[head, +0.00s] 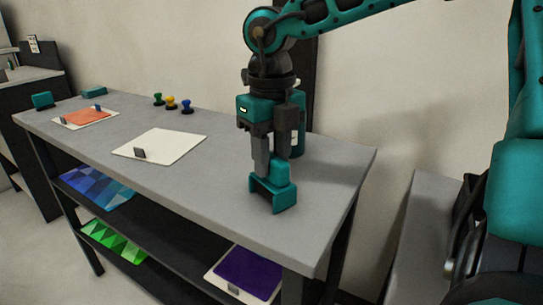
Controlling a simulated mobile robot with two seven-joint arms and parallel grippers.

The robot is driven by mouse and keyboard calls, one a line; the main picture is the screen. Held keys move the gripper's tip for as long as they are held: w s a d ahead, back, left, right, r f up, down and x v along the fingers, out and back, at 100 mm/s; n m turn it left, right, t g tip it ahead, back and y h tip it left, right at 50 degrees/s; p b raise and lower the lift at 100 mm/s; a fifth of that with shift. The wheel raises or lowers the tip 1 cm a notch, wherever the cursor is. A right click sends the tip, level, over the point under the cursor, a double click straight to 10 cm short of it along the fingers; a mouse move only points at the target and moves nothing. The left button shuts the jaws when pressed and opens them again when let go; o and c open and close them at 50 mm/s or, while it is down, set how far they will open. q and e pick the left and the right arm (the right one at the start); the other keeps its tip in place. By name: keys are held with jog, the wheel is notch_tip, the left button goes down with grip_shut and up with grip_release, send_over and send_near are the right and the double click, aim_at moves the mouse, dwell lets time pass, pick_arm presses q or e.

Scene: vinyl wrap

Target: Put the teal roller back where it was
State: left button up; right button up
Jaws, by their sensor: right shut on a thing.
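My right gripper (272,165) points straight down over the right part of the grey table (215,188). Its fingers are shut on the teal roller (283,197), a teal piece with a dark part on its left side. The roller is at or just above the tabletop, near the front edge; I cannot tell if it touches. The fingers hide part of its top. My left gripper is not in view.
A teal and white canister (298,128) stands close behind my right gripper. A white board (160,146), an orange sheet (86,116), several coloured knobs (171,103) and two teal pieces (43,100) lie to the left. Lower shelves hold a purple sheet (247,271) and patterned sheets.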

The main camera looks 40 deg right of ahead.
jog(key=shift+s+f+b, duration=0.15)
jog(key=shift+f+b, duration=0.35)
jog(key=shift+f, duration=0.1)
grip_shut()
jog(key=o, duration=0.9)
grip_release()
jog(key=shift+o, duration=0.2)
jog(key=shift+r, duration=0.1)
jog(key=shift+r+p, duration=0.55)
jog(key=shift+p, duration=0.15)
notch_tip(320, 180, up, 12)
jog(key=p, duration=0.2)
jog(key=shift+p, duration=0.35)
